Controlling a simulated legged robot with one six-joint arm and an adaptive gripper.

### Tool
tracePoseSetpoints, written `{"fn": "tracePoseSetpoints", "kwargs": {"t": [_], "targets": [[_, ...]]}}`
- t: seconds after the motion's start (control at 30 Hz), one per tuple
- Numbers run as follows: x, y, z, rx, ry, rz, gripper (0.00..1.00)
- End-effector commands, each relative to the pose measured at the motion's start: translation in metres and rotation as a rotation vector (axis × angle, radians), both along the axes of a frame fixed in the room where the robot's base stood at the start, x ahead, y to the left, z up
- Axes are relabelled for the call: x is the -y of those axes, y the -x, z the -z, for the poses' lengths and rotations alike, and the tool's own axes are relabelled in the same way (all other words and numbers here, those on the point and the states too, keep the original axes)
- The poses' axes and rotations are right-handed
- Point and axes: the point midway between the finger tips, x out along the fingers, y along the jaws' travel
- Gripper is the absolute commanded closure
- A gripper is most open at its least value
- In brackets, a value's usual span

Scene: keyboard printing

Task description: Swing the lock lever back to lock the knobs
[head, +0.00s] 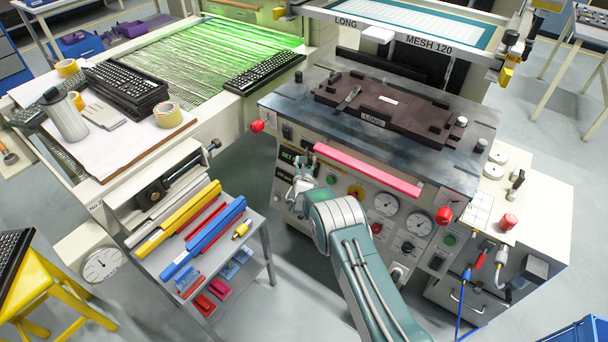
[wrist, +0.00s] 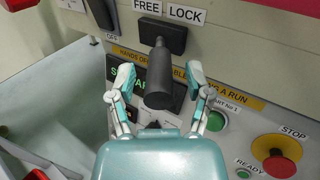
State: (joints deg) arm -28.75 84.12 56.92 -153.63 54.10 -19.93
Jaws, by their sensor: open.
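The lock lever (wrist: 160,72) is a dark cylindrical handle sticking out from a black base (wrist: 162,36) on the press front, under the FREE (wrist: 147,6) and LOCK (wrist: 186,14) labels. It points towards the wrist camera; I cannot tell clearly which label it is set to. My gripper (wrist: 160,80) is open, one finger on each side of the handle, with a visible gap on both sides. In the head view my gripper (head: 303,168) is at the left of the panel and the lever is too small to make out. Red knobs (head: 257,126) (head: 444,215) sit at both front corners.
Below the lever are a lit display (wrist: 120,72), a green start button (wrist: 216,121) and a red stop button (wrist: 279,162). A pink-red bar (head: 367,170) runs above the panel. A shelf cart with coloured squeegees (head: 180,222) stands left of my arm.

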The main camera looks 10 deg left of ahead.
Motion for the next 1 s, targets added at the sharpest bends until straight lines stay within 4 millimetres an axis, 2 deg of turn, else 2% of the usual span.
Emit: {"fn": "tracePoseSetpoints", "kwargs": {"t": [0.7,1.0], "targets": [[0.012,0.095,0.000,-0.001,0.001,-0.002,0.35],[0.014,0.106,0.001,0.000,0.001,-0.001,0.35]]}}
